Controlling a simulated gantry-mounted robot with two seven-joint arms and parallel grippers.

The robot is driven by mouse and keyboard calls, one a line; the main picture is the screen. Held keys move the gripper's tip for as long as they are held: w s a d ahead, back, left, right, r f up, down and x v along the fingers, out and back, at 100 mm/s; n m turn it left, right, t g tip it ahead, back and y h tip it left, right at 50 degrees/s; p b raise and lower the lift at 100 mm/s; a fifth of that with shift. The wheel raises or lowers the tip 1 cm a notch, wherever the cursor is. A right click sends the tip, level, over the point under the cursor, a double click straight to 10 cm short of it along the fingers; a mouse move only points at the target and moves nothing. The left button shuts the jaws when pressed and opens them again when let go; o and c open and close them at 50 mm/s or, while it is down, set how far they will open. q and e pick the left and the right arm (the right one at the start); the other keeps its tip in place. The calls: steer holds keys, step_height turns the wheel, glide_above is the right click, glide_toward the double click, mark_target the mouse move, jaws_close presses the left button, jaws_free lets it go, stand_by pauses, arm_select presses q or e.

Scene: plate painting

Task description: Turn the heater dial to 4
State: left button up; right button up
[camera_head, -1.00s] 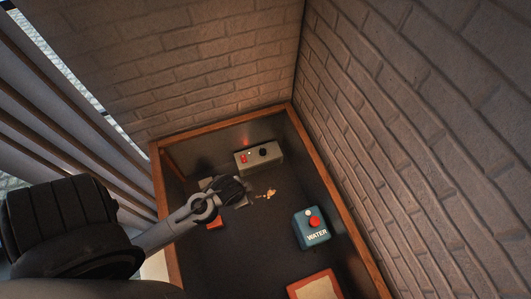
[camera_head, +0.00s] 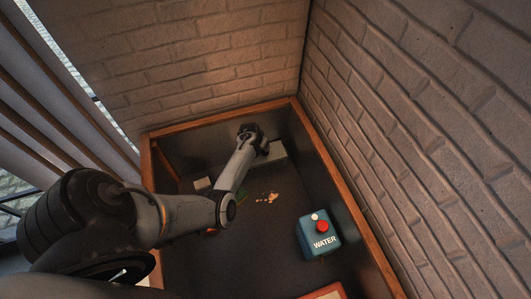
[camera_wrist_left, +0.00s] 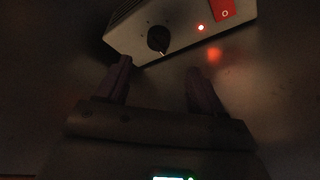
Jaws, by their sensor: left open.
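The heater is a grey box (camera_head: 277,153) at the far wall of the dark tray, partly hidden behind my left arm in the head view. In the left wrist view the heater box (camera_wrist_left: 125,30) carries a round black dial (camera_wrist_left: 158,39), a lit red light (camera_wrist_left: 201,27) and a red switch (camera_wrist_left: 222,10). A pale mark on the dial points toward the gripper; I cannot read numbers. My left gripper (camera_wrist_left: 162,82) is open and empty, its fingers apart, just short of the heater's front face with the dial between their lines. My right gripper is not in view.
A blue WATER box (camera_head: 318,240) with a red button stands at the tray's right. Small tan crumbs (camera_head: 267,198) lie mid-tray. A small pale block (camera_head: 202,184) is left of my arm. A wooden rim (camera_head: 336,180) and brick walls bound the tray.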

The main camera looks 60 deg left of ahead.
mark_target(264, 152)
arm_select(q)
steer(key=b+x, duration=0.5)
steer(key=x, duration=0.4)
steer(key=shift+w+b, duration=0.2)
steer(key=shift+b, duration=0.1)
steer(key=shift+w+a+f+b, duration=0.15)
steer(key=shift+w+f+b, duration=0.15)
steer(key=shift+f+b, duration=0.35)
steer(key=shift+c, duration=0.3)
steer(key=c, duration=1)
